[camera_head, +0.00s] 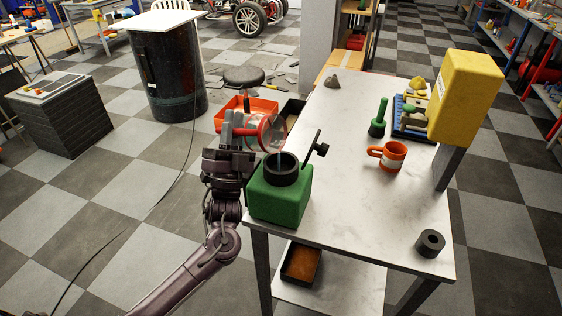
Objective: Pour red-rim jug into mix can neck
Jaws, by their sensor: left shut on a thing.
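The red-rim jug (277,131) is clear, with a red ring at its mouth. My left gripper (243,128) is shut on it and holds it tipped to the right, above the mix can. The mix can (281,193) is a green block with a wide black neck (282,169). It stands upright at the table's left edge. A thin pale streak shows between the jug's mouth and the neck and looks like a stream. The level inside the can is hidden. My right gripper is out of view.
A black-knobbed rod (316,148) rises close behind the can. The table's front middle is clear.

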